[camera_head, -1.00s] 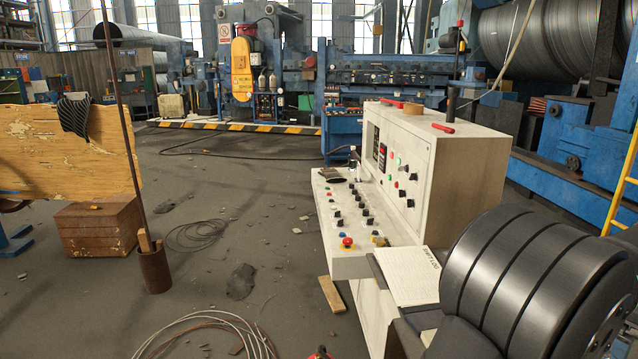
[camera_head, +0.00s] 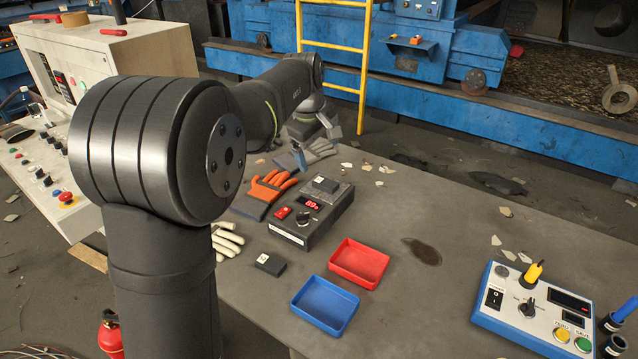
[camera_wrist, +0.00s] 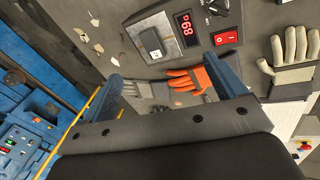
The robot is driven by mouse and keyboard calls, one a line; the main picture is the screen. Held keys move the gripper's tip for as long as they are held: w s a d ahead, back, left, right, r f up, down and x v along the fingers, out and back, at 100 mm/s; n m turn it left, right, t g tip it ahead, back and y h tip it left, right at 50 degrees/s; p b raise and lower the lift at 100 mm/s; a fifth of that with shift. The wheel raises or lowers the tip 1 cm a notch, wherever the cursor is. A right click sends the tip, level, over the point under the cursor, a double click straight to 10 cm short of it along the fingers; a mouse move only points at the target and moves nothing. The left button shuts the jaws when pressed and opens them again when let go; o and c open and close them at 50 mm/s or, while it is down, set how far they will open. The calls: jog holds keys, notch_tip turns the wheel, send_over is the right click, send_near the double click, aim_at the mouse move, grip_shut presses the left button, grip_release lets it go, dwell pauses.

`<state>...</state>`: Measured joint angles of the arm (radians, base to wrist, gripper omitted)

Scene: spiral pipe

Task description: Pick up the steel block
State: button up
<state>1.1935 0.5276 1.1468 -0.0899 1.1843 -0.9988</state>
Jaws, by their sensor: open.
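Two small blocks with white labels are in the head view, and I cannot tell for sure which is the steel one. A grey block (camera_head: 326,184) lies on the plate of a black device (camera_head: 318,222); it also shows in the wrist view (camera_wrist: 151,40). A darker block (camera_head: 270,263) lies on the table left of the blue tray. My gripper (camera_head: 318,146) is open and empty, beyond the device near the gloves. In the wrist view its blue fingers (camera_wrist: 169,80) are wide apart, with the grey block beyond them.
A red tray (camera_head: 386,262) and a blue tray (camera_head: 326,323) sit right of the device. Orange and grey gloves (camera_head: 270,187) and a white glove (camera_head: 227,239) lie left. A control box (camera_head: 533,311) stands at lower right.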

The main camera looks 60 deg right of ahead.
jog(key=m, duration=0.4)
jog(key=m+h, duration=0.1)
jog(key=m, duration=1.1)
send_over(325, 183)
jog(key=a, duration=0.2)
jog(key=f, duration=1)
jog(key=shift+s+a, duration=0.2)
jog(key=shift+w+x, duration=0.2)
jog(key=shift+x, duration=2.6)
jog(key=shift+a, duration=0.2)
jog(key=c, duration=1.5)
